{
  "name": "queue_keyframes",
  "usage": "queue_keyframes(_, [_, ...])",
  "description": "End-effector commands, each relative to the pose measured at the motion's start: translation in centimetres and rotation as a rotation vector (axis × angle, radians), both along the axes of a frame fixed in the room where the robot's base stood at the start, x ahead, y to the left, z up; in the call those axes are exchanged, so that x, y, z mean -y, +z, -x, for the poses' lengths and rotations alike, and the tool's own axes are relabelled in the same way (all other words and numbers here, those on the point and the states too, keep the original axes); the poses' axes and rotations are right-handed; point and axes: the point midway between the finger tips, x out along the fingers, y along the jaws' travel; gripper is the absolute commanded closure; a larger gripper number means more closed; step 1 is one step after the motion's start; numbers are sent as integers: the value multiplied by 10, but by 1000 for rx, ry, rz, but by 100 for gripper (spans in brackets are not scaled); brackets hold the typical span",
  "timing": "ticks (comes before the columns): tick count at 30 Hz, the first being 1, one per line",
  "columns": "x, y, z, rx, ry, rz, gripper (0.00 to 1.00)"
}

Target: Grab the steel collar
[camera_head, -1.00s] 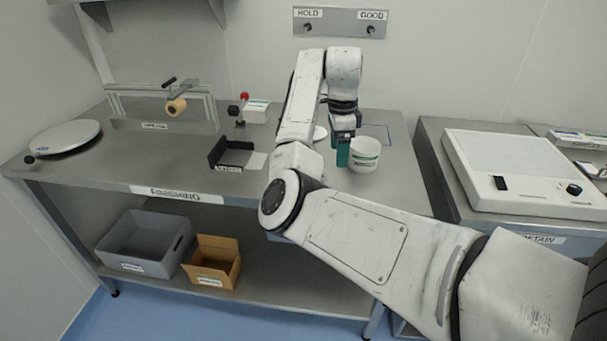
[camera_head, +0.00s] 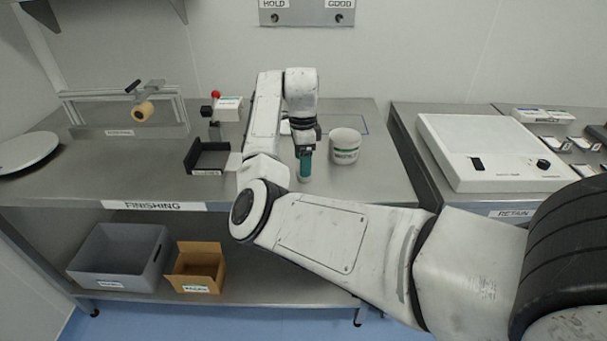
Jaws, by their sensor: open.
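I cannot make out a steel collar for certain in this view. My gripper (camera_head: 305,168), with teal fingers, points down over the front part of the FINISHING bench (camera_head: 360,190), left of a white tub (camera_head: 345,147) with a green-marked label. It is open, and the gap between its fingers is hard to see from here. A small pale patch shows at the fingertips, too small to identify. My arm hides part of the bench behind and left of the gripper.
A black open tray (camera_head: 208,158) and a red-knobbed device (camera_head: 214,108) stand left of my arm. A white box (camera_head: 228,108) is behind. A pale flat device (camera_head: 490,150) sits on the right bench. Grey (camera_head: 115,262) and cardboard (camera_head: 196,268) boxes are on the lower shelf.

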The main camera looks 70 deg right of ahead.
Motion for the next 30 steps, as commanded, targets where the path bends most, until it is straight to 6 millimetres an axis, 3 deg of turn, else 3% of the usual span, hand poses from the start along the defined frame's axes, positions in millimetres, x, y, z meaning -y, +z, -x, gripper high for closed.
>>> queue_keyframes(6, [-2,-29,3,-2,2,-3,25])
queue_keyframes(15, [-1,-34,3,0,1,-1,25])
queue_keyframes(30, [-1,-34,3,0,1,-1,72])
